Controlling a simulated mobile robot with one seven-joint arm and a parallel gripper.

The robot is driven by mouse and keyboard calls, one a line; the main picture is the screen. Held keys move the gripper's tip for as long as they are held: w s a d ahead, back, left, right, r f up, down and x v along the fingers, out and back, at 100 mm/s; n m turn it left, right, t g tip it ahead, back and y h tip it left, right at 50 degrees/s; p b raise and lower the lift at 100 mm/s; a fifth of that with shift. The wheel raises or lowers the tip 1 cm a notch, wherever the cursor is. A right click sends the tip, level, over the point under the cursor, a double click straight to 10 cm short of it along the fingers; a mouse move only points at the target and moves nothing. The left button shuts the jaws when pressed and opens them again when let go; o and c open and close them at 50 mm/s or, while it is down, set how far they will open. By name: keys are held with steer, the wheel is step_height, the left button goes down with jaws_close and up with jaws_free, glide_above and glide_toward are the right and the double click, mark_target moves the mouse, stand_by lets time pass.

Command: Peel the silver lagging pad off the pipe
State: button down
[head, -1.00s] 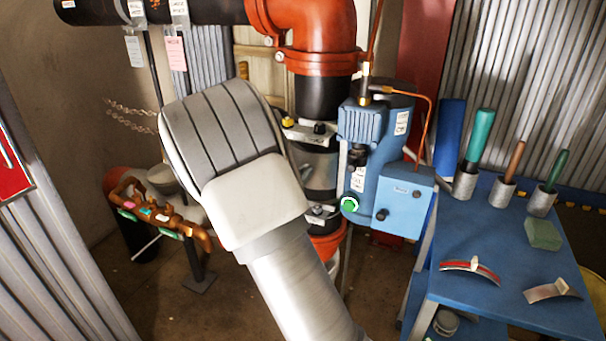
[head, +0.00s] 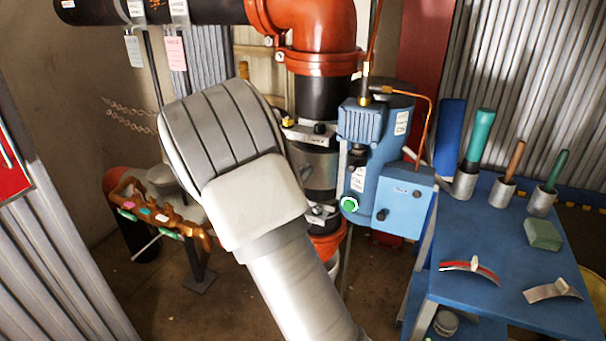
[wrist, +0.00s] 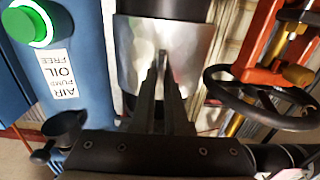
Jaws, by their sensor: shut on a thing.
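The silver lagging pad (wrist: 140,50) lies across the dark pipe in the wrist view, with a bright metallic, slightly rippled face. In the head view the pad (head: 319,168) shows as a grey band on the black upright pipe (head: 322,97), between two collars. My gripper (wrist: 164,68) reaches up to the pad's middle in the wrist view. Its narrow fingers are close together and shut on the pad, at what seems a small tab; the exact grip is hard to see. In the head view my arm hides the gripper.
A blue pump (head: 375,150) with a green button stands right beside the pipe. In the wrist view a black handwheel (wrist: 262,97) on red pipework is close at right. A blue table (head: 478,235) with tools stands at right. An orange manifold (head: 160,215) is at left.

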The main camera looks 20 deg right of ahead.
steer(key=shift+s+a, duration=0.1)
steer(key=p+v, duration=0.1)
steer(key=v, duration=0.7)
steer(key=shift+s+a, duration=0.2)
steer(key=shift+a, duration=0.05)
stand_by(0.4)
steer(key=shift+s+a, duration=0.1)
stand_by(0.4)
